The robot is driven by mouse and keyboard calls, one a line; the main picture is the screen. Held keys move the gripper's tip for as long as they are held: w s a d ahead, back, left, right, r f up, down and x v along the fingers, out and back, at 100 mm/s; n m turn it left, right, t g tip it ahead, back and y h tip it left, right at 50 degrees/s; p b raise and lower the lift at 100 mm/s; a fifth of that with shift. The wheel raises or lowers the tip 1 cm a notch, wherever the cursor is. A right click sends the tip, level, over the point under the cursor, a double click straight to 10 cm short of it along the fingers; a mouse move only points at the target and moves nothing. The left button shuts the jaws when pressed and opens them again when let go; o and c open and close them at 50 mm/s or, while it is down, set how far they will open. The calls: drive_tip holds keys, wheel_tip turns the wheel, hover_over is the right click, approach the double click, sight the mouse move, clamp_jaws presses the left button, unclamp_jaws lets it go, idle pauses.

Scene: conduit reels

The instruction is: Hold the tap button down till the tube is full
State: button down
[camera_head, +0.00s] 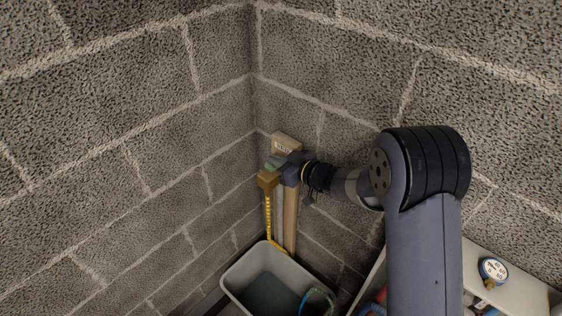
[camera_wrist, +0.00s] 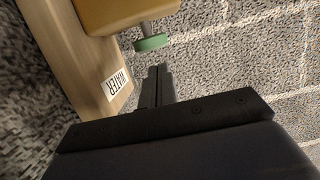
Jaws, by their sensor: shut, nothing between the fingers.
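The tap is an ochre block (camera_head: 267,180) on an upright wooden post (camera_head: 291,215) in the wall corner. It also fills the top of the wrist view (camera_wrist: 115,12). Its green round button (camera_wrist: 151,43) sits on a short metal stem. My gripper (camera_wrist: 159,70) is shut and empty, its fingertips close to the button with a small gap showing in the wrist view. In the head view, my gripper (camera_head: 283,163) is beside the tap top. A pale upright tube (camera_head: 279,218) seems to stand below the tap, beside a yellow marked strip (camera_head: 268,215). I cannot tell its water level.
A pale shelf (camera_head: 520,290) with a round gauge (camera_head: 493,269) is at lower right. Block walls (camera_head: 130,150) close in the corner.

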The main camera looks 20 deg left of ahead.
drive_tip(key=r+b+v, duration=0.1)
drive_tip(key=b+v, duration=0.1)
drive_tip(key=v, duration=0.8)
drive_tip(key=shift+b, duration=0.4)
